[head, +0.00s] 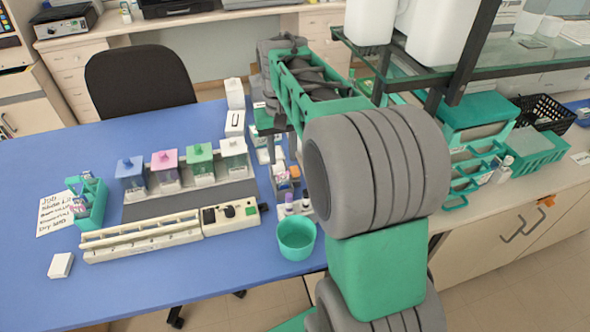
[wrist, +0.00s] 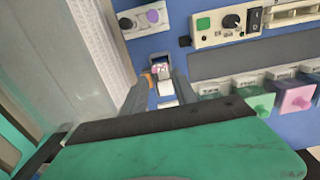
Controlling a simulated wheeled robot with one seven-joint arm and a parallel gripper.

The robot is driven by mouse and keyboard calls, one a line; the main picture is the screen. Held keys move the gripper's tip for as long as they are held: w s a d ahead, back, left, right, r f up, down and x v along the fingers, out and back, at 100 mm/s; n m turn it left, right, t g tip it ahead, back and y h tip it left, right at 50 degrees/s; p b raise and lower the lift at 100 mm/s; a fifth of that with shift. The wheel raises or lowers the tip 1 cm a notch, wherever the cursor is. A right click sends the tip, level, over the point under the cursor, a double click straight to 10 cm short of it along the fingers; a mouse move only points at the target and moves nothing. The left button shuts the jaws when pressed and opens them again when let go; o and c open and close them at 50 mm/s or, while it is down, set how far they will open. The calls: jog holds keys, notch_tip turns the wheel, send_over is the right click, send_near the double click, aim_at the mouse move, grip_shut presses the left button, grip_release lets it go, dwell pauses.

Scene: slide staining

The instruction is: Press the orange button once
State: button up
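No part that is clearly an orange button shows. An orange block (head: 295,172) stands among the bottles right of the unit. My gripper (wrist: 165,76) is open, its two fingers apart above small items on the blue table. In the head view my arm hides part of that area.
Blue, pink, green and white-lidded jars (head: 167,169) stand behind the unit. A teal cup (head: 296,239) is right of the panel. A glass shelf (head: 470,62) with white containers is beside my arm. The blue table's left front (head: 160,285) is mostly clear.

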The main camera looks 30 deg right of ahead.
grip_shut()
dwell(1.3)
